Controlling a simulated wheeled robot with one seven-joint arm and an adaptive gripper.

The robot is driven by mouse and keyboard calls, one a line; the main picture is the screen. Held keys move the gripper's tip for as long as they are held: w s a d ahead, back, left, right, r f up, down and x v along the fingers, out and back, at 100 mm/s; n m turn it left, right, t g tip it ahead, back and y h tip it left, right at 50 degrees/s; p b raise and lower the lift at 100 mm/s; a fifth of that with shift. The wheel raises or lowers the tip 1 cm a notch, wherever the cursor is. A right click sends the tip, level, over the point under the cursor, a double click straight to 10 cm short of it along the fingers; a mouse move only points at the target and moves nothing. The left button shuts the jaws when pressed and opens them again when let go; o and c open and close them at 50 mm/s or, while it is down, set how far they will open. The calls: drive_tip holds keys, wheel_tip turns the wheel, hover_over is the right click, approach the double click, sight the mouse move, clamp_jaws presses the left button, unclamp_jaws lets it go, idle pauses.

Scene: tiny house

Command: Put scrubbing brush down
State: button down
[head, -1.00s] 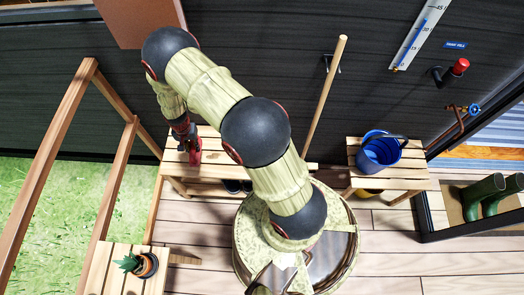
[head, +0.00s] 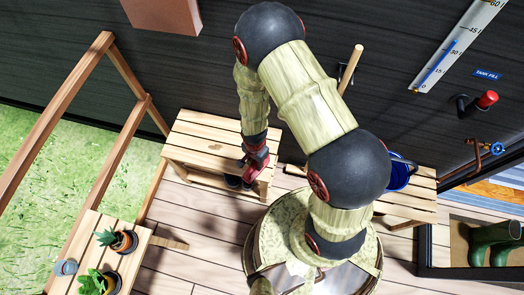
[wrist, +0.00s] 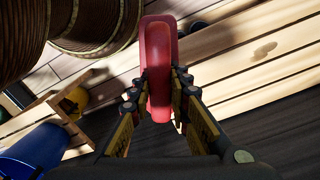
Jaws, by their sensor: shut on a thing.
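My gripper (wrist: 160,98) is shut on the red scrubbing brush (wrist: 159,39), which reaches out beyond the fingertips in the wrist view. In the head view my gripper (head: 256,158) hangs down at the right end of the slatted wooden bench (head: 207,140) by the wall. The brush is hard to tell from the red gripper parts there. I cannot tell whether the brush touches the bench. The wrist view shows pale bench slats (wrist: 240,55) beside and behind the brush.
A second bench (head: 408,203) with a blue bucket (head: 399,176) stands to the right, partly behind my arm. The bucket also shows in the wrist view (wrist: 35,152). A wooden pole (head: 350,68) leans at the wall. Potted plants (head: 121,241) stand on the near-left bench. Most of the far-left bench is bare.

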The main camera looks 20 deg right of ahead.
drive_tip(key=shift+w+d+f+b, duration=0.7)
drive_tip(key=shift+w+f+b, duration=0.35)
drive_tip(key=shift+w+f, duration=1.1)
drive_tip(key=shift+w+d+f+b, duration=0.75)
drive_tip(key=shift+w+f+b, duration=0.35)
drive_tip(key=shift+w+f, duration=1.1)
drive_tip(key=shift+w+d+f+b, duration=0.7)
drive_tip(key=shift+w+f+b, duration=0.35)
drive_tip(key=shift+w+f, duration=1.1)
drive_tip(key=shift+f, duration=0.15)
drive_tip(key=c, duration=1.7)
unclamp_jaws()
